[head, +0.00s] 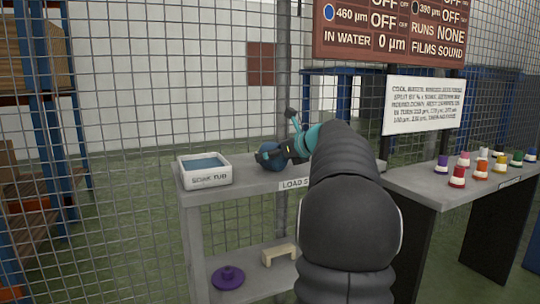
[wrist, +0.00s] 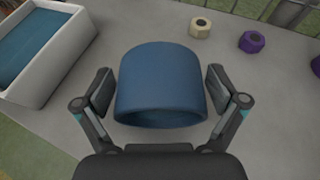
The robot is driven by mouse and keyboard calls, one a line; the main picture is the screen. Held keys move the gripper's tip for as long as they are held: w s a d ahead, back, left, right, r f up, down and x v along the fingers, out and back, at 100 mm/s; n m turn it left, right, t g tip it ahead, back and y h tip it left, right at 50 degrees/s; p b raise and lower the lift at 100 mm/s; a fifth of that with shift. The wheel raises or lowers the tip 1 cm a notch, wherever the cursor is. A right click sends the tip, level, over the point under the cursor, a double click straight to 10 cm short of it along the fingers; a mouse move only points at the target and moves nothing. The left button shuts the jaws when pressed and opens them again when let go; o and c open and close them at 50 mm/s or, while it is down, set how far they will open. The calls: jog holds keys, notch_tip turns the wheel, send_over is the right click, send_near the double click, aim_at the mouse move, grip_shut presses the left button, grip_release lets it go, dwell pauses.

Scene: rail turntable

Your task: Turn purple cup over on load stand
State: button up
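A blue cup (wrist: 160,85) is on or just above the load stand (head: 235,190). I see no purple cup on the stand in the head view. In the wrist view the cup's rim and dark opening face my gripper and its closed end points away, so it is not standing mouth up. My gripper (wrist: 160,92) has one finger on each side of the cup, very close to its wall. Whether the pads press on it is not clear. In the head view my arm hides part of the stand, and the cup (head: 272,153) shows beside my gripper (head: 276,152).
A white soak tub (head: 204,170) stands left of the cup. A cream spool (wrist: 200,27) and a purple spool (wrist: 252,41) lie beyond the cup. A purple disc (head: 228,277) and a beige block (head: 279,254) are on the lower shelf. Wire mesh (head: 130,110) rises behind.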

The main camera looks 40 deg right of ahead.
dwell(0.3)
jog(key=v, duration=1.2)
jog(key=shift+a, duration=0.1)
jog(key=s+a+f+n+g+p, duration=0.1)
jog(key=s+a+f+n+g, duration=0.2)
jog(key=a+n, duration=0.7)
jog(key=a+f+n+g+p, duration=0.2)
jog(key=a+f+n, duration=0.25)
jog(key=a, duration=1.15)
jog(key=s+a+f+n+g+h+p, duration=0.1)
jog(key=s+a+f+n, duration=0.5)
jog(key=s+n, duration=0.2)
jog(key=s+a+f+n+g+h+p, duration=0.1)
jog(key=s+a+f+n, duration=0.5)
jog(key=s+n, duration=0.3)
jog(key=shift+a+f+n+g, duration=0.35)
jog(key=shift+f+n, duration=0.45)
jog(key=shift+n, duration=0.55)
jog(key=shift+s, duration=0.1)
